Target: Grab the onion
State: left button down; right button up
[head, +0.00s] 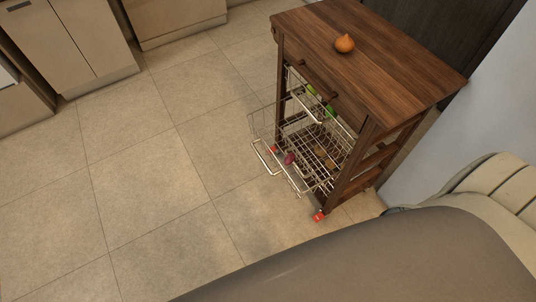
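A small round orange-brown onion (344,43) sits upright on the wooden top of a kitchen cart (410,68), a little in from its left edge. Nothing touches it. Neither of my grippers shows in the head view.
The cart has a drawer, and wire baskets (262,122) below stick out to the left, with some produce inside. A rounded grey-brown surface (400,262) fills the bottom right, beside a cushioned beige seat (505,182). Cabinets (72,40) stand at the upper left. The tiled floor (150,190) on the left is clear.

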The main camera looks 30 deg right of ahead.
aim_at(344, 45)
jog(key=z, duration=1.35)
jog(key=i+l, duration=0.2)
